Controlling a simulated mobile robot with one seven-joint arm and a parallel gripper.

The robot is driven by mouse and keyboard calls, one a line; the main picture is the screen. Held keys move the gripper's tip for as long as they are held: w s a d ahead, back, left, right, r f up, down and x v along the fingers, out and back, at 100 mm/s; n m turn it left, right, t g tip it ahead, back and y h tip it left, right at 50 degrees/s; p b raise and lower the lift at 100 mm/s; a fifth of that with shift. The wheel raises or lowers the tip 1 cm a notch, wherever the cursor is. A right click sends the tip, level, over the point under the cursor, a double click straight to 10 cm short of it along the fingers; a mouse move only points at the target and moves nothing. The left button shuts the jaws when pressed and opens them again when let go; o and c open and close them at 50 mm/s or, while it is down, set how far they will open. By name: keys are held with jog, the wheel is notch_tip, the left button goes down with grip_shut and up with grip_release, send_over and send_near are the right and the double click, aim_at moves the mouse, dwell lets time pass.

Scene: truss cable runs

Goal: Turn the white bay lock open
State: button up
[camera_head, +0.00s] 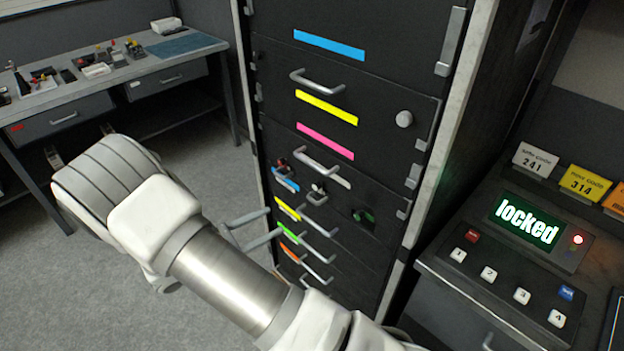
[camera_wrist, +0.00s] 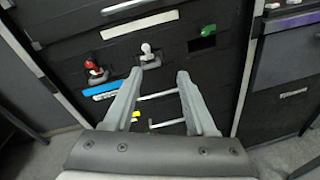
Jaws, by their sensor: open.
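The white bay lock (camera_head: 318,188) is a small white knob on a grey base on the black cabinet's front, between a red lock (camera_head: 281,165) and a green lock (camera_head: 364,215). In the wrist view the white lock (camera_wrist: 146,49) stands just beyond my fingertips, nearer the left one, with the red lock (camera_wrist: 90,65) to its left and a green piece (camera_wrist: 208,30) by a dark opening to its right. My gripper (camera_wrist: 160,75) is open and empty, its fingers apart and pointing at the cabinet front. In the head view my gripper (camera_head: 275,221) is left of and below the white lock, apart from it.
Several drawer handles with coloured strips, such as a yellow strip (camera_head: 287,209), stick out below the locks. A panel screen (camera_head: 527,219) reading "locked" with numbered buttons stands at right. A workbench (camera_head: 105,84) is at far left. Floor (camera_head: 212,174) between is clear.

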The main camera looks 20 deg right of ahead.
jog(key=a+n+t, duration=0.1)
jog(key=n+t, duration=0.1)
jog(key=p, duration=0.1)
send_near(315, 187)
jog(key=x, duration=0.9)
jog(key=shift+f, duration=0.1)
grip_shut()
